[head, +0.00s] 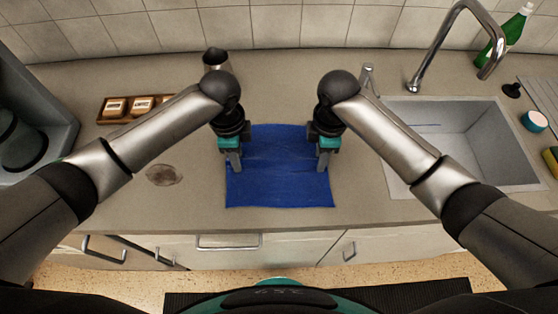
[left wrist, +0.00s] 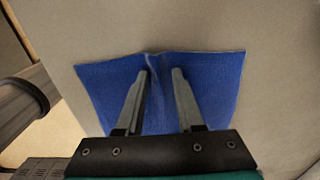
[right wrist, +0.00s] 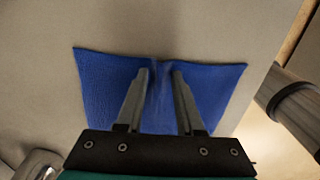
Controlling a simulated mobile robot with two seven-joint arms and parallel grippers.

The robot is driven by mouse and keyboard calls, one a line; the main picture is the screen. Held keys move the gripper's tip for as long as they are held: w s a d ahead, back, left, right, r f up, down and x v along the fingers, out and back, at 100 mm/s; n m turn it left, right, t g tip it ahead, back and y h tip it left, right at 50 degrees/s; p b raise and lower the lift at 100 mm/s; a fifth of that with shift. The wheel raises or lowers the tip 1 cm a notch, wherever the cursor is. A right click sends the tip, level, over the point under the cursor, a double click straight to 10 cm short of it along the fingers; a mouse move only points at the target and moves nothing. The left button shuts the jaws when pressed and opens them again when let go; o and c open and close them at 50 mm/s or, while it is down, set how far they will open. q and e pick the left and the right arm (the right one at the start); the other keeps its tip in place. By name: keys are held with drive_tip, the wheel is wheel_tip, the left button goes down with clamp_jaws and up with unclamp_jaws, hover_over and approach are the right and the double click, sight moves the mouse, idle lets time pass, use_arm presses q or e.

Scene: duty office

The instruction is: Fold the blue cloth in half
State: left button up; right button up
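The blue cloth (head: 279,185) lies spread on the counter in front of me, with a faint crease running across it between my two grippers. My left gripper (head: 236,168) points down at the cloth's left edge, and my right gripper (head: 323,168) points down at its right edge. In the left wrist view, the fingers (left wrist: 162,72) stand apart over the cloth (left wrist: 215,85), with a small ridge of cloth near the tips. The right wrist view shows the right fingers (right wrist: 161,70) also apart, with a slight ridge between them. Whether the tips touch the cloth is unclear.
A sink (head: 465,140) with a tap (head: 440,45) is at the right. A wooden tray (head: 140,108) and a metal jug (head: 216,60) stand at the back left. A dark stain (head: 164,175) marks the counter left of the cloth. The counter's front edge is close to the cloth.

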use_arm(q)
drive_tip(key=shift+f, duration=0.1)
clamp_jaws()
use_arm(e)
clamp_jaws()
idle(0.3)
